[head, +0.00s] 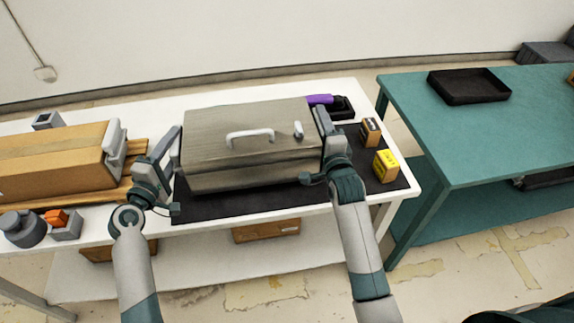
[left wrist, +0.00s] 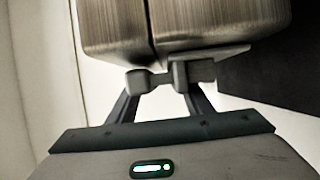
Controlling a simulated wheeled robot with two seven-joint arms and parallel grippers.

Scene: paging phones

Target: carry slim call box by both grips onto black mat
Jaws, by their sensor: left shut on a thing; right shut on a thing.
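The slim call box (head: 250,145) is a grey-brown metal case with a pale handle and a small latch on its lid. It is over the black mat (head: 235,205) on the white table, looking level; I cannot tell whether it touches the mat. My left gripper (head: 164,160) is shut on the grip at its left end. The left wrist view shows the fingers (left wrist: 172,78) closed just by the lower side of the box (left wrist: 190,30). My right gripper (head: 326,140) is shut on the grip at its right end, which is partly hidden by the gripper.
A cardboard-coloured box (head: 60,160) stands close left of my left gripper. A yellow box (head: 385,166), a brown box (head: 370,131) and a dark tray with a purple item (head: 320,99) are to the right. A teal table (head: 500,130) holds a black tray (head: 468,87).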

